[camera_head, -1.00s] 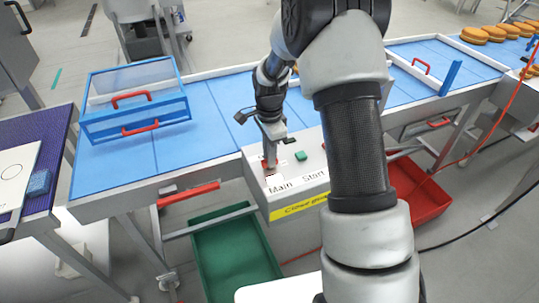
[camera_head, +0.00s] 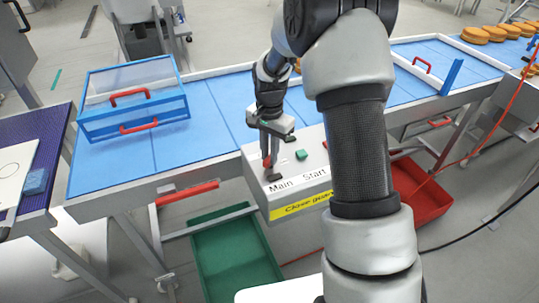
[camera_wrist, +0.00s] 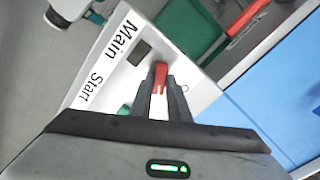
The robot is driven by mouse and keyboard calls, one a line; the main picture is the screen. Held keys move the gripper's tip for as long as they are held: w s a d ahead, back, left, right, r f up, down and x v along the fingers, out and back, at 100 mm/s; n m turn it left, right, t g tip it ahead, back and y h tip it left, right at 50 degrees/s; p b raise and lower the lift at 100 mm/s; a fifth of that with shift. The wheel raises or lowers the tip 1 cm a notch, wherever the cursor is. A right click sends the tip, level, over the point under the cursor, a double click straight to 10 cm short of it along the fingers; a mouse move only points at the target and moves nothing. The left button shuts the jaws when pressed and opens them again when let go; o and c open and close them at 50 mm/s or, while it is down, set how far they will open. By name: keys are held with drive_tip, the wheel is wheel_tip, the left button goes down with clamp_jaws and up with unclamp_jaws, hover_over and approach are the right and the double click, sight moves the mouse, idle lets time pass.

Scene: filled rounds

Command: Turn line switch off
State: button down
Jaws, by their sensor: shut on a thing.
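The white control box (camera_head: 303,187) sits at the front edge of the blue conveyor, with the labels "Main" and "Start" on its top. A small red switch handle (camera_wrist: 160,74) stands on it near "Main". My gripper (camera_wrist: 161,84) is shut on this red handle, one dark finger on each side. In the head view my gripper (camera_head: 268,158) points down at the box, with a little red showing between the fingers. A green button (camera_head: 301,155) is beside it, near "Start". A dark square part (camera_wrist: 138,53) lies between the handle and "Main". The handle's base is partly hidden.
A blue transparent cover with red handles (camera_head: 133,100) stands on the conveyor (camera_head: 215,120) at left. A green crate (camera_head: 235,255) and a red crate (camera_head: 425,195) are below. Round buns (camera_head: 475,34) are at the far right. My arm blocks the middle right.

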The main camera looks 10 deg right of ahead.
drive_tip(key=n+b, duration=0.1)
drive_tip(key=n, duration=0.4)
drive_tip(key=shift+n, duration=0.3)
drive_tip(key=n, duration=0.5)
drive_tip(key=shift+r+n, duration=0.1)
drive_tip(key=shift+n, duration=0.3)
drive_tip(key=shift+w, duration=0.1)
drive_tip(key=c, duration=1.7)
unclamp_jaws()
wheel_tip(320, 180, up, 17)
drive_tip(key=shift+r, duration=0.15)
drive_tip(key=shift+r, duration=0.1)
